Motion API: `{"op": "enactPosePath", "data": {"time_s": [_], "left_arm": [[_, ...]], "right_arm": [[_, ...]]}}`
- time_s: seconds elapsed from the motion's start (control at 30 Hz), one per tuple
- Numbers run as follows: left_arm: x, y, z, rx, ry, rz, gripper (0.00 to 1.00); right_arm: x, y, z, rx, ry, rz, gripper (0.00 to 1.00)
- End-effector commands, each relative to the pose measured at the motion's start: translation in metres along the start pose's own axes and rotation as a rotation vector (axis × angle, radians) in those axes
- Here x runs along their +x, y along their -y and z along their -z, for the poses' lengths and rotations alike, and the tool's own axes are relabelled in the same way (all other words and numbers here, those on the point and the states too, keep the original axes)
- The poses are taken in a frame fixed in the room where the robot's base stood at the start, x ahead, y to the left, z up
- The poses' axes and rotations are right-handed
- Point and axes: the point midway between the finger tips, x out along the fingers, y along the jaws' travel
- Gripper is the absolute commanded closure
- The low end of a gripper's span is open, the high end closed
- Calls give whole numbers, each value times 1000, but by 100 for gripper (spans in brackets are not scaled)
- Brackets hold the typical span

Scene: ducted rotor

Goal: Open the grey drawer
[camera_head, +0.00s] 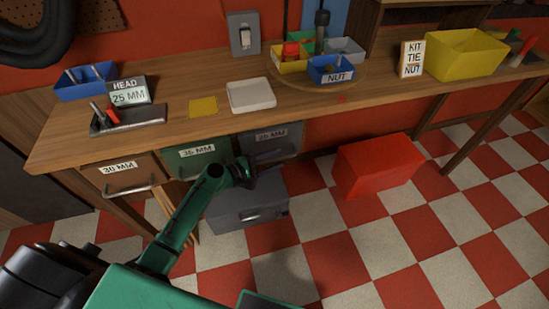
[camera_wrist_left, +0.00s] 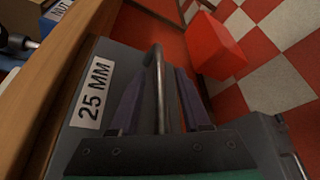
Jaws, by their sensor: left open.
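The grey drawer (camera_head: 270,136) with the 25 MM label is under the workbench, right of the green drawer, and looks closed. In the left wrist view its grey front (camera_wrist_left: 92,62) and upright-looking metal handle (camera_wrist_left: 157,72) show close up. My left gripper (camera_head: 266,162) is at this drawer's front in the head view. In the left wrist view its two open fingers (camera_wrist_left: 158,102) lie on either side of the handle bar, with gaps visible. Contact cannot be told. My right gripper is not in view.
The green 35 MM drawer (camera_head: 197,158) and brown 30 MM drawer (camera_head: 122,174) are to the left. A grey box (camera_head: 237,218) stands on the floor below. A red box (camera_head: 376,165) stands to the right. The checkered floor in front (camera_head: 345,240) is clear.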

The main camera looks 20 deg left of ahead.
Motion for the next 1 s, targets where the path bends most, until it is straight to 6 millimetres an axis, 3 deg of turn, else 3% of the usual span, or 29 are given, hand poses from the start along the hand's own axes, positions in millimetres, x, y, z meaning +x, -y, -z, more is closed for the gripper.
{"op": "enactPosePath", "data": {"time_s": [0.23,0.27,0.37,1.0], "left_arm": [[2,0,0,1,0,0,53],[2,0,0,1,0,0,61],[2,0,0,0,0,0,99],[2,0,0,0,0,1,100]], "right_arm": [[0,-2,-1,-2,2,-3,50],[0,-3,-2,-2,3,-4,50],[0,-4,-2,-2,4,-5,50],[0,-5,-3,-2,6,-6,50]]}}
